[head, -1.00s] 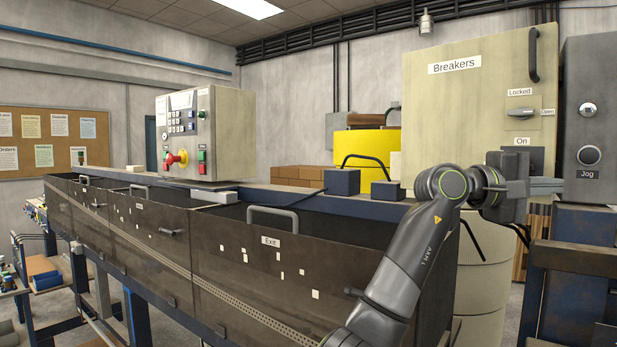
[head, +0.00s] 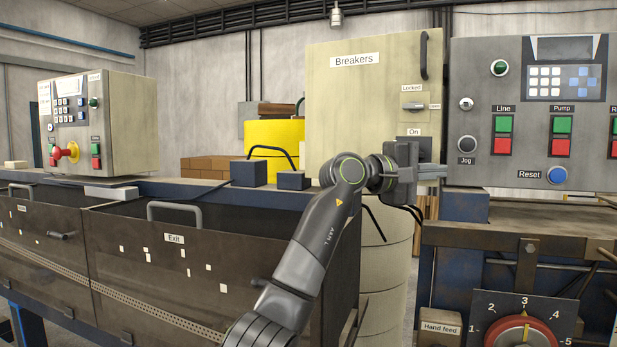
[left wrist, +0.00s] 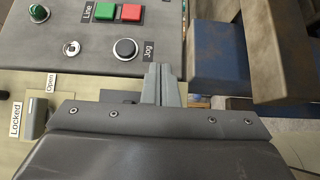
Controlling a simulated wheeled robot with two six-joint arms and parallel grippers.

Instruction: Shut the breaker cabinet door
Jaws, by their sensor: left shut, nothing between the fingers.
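The beige breaker cabinet door (head: 355,105) faces me in the head view, behind my left arm, with a "Breakers" label at its top. It looks flush with the cabinet; I see no gap at its edges. Its black handle (head: 424,55) is upright at the top right. The lock knob (head: 413,106) lies level, toward the "Open" label; it also shows in the left wrist view (left wrist: 36,118). My left gripper (head: 432,172) is shut and empty, below the knob, its fingers pointing right toward the control panel. The wrist hides the cabinet's lower right part. My right gripper is not in view.
A grey control panel (head: 530,130) with several buttons stands right of the cabinet, close to my left fingertips. A brown machine (head: 130,240) with a rail fills the left. A dial box (head: 555,310) is at the lower right. A yellow drum (head: 270,140) stands behind.

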